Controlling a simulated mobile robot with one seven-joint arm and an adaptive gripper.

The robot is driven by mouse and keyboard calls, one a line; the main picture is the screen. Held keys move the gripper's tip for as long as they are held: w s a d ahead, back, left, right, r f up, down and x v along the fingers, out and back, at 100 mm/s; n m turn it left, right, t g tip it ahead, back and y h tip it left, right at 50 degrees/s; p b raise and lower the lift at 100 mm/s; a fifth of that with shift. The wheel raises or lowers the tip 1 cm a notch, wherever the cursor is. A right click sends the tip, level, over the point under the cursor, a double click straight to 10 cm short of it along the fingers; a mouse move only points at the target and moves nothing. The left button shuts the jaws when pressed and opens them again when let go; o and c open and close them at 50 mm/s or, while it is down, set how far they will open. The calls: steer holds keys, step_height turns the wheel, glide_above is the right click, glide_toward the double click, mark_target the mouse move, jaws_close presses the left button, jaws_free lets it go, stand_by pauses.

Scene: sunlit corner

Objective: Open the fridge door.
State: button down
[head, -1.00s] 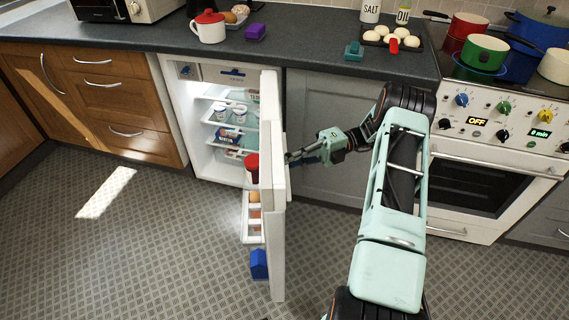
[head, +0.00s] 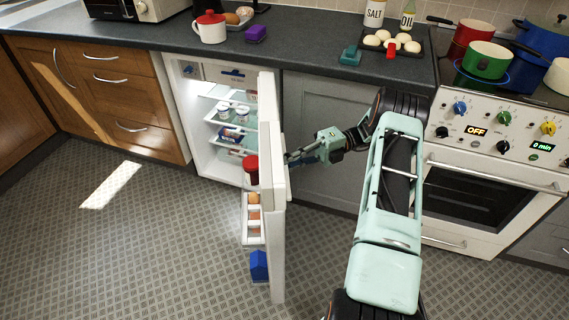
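The white fridge (head: 203,152) stands under the counter, and its interior shelves with several items are in plain view. Its door (head: 278,240) stands wide open, swung out toward me and seen nearly edge-on. The door's inner racks hold a red-lidded jar (head: 251,170), eggs (head: 254,213) and a blue carton (head: 259,265). My gripper (head: 292,160) is at the door's outer right side, near its upper part. Its fingertips are small and partly hidden at the door, so I cannot tell whether they are shut on a handle.
A grey cabinet (head: 322,110) is right behind my gripper, with the oven (head: 480,190) to the right. Wooden drawers (head: 125,95) stand left of the fridge. The patterned floor (head: 150,250) in front is clear. The counter (head: 120,50) holds a red-lidded pot and a baking tray.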

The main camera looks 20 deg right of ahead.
steer(key=shift+w+r, duration=0.1)
stand_by(0.5)
steer(key=c, duration=2.3)
jaws_free()
steer(key=shift+d, duration=0.1)
steer(key=w+d, duration=0.1)
steer(key=d, duration=0.6)
steer(key=shift+d, duration=0.2)
steer(key=shift+w, duration=0.1)
